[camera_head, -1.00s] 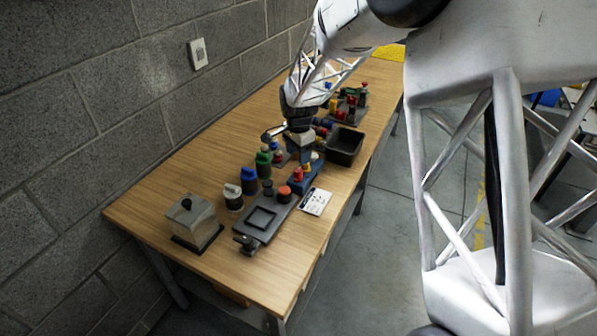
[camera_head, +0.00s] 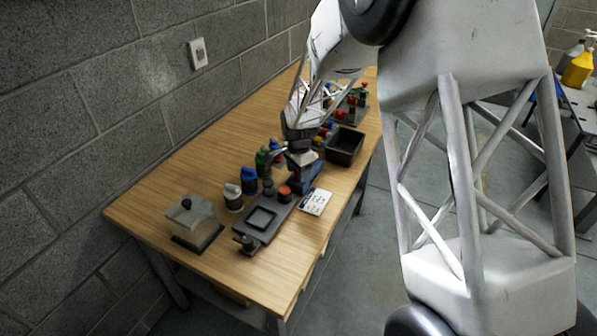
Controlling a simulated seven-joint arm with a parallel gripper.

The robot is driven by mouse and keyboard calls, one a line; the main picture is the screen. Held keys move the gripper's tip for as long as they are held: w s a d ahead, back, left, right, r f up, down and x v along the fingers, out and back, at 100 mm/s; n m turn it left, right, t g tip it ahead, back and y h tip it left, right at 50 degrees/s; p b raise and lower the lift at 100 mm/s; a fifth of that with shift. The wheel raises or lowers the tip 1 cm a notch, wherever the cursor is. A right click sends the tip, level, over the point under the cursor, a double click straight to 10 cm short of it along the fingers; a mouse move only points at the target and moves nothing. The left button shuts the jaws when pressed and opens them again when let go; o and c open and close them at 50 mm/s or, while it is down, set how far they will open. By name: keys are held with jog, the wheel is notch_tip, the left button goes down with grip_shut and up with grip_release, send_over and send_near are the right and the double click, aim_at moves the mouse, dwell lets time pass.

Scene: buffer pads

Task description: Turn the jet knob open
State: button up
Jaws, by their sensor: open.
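My gripper (camera_head: 302,160) is small and seen from behind in the camera_head view, low over the blue block (camera_head: 312,181) on the table. It is open, and its fingertips are hard to make out. The blue block is partly hidden by it. Beside the block is a dark grey flat station (camera_head: 267,217) with a square recess. An orange-red round knob (camera_head: 285,192) stands at its far end, and a small dark fitting (camera_head: 246,243) is at its near end. I cannot tell which part is the jet knob.
Several dark, blue and green bottles, including a pale-topped one (camera_head: 233,198), stand along the wall side. The near wooden tabletop (camera_head: 255,275) is free.

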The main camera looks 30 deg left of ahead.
jog(key=shift+f, duration=0.2)
jog(key=c, duration=0.9)
dwell(0.4)
